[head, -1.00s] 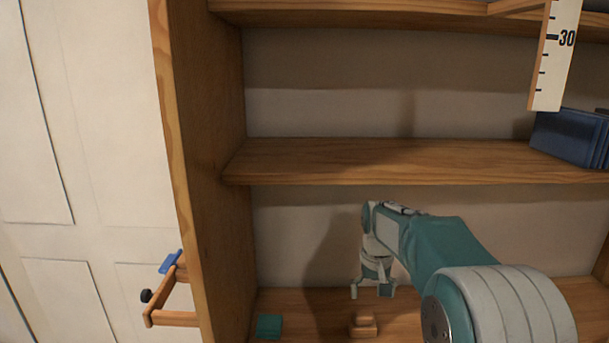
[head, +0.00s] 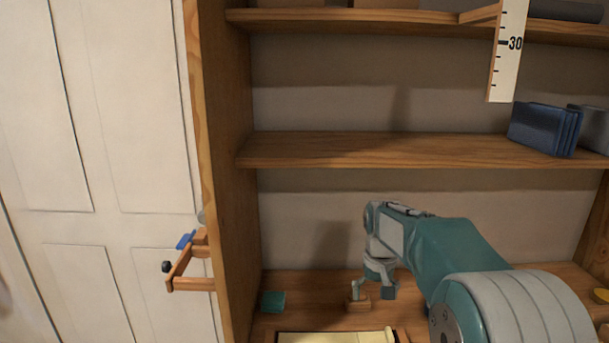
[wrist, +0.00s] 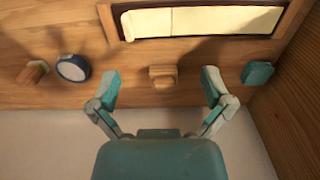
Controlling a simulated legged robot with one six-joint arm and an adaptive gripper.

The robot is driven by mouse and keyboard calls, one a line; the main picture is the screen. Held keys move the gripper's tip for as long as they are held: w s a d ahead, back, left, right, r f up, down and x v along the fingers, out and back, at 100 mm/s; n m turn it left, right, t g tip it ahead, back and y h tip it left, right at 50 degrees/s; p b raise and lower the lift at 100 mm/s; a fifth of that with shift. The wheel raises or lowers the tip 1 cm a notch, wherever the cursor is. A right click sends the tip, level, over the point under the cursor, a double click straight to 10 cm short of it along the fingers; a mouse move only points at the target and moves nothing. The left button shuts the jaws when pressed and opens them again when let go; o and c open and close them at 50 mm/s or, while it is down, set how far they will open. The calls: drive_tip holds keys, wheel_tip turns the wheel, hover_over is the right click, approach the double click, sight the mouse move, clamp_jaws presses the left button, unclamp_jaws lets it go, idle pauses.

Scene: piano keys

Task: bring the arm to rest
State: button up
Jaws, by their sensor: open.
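My teal and grey arm reaches in from the lower right of the head view, bent down over the lowest shelf. My gripper (head: 374,292) hangs at its end with the fingers apart. In the wrist view my gripper (wrist: 161,90) is open, with nothing between its fingertips. A small wooden block (wrist: 163,76) lies beyond and between the fingers. The same wooden block (head: 358,304) shows in the head view just below the left finger; I cannot tell whether they touch.
A teal block (head: 273,301) lies left on the lowest shelf (head: 325,273). A framed cream panel (head: 330,338) is at the front. A round blue-white object (wrist: 72,68) and another wooden piece (wrist: 33,72) show in the wrist view. Blue books (head: 545,128) stand on the middle shelf.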

drive_tip(key=s+r+t, duration=0.1)
drive_tip(key=s+r, duration=0.3)
drive_tip(key=s, duration=0.4)
drive_tip(key=s+r+t, duration=0.2)
drive_tip(key=s+r, duration=0.2)
drive_tip(key=s, duration=0.3)
drive_tip(key=s+f+t, duration=0.2)
drive_tip(key=s, duration=1.2)
drive_tip(key=shift+s+f, duration=0.15)
drive_tip(key=shift+f, duration=0.25)
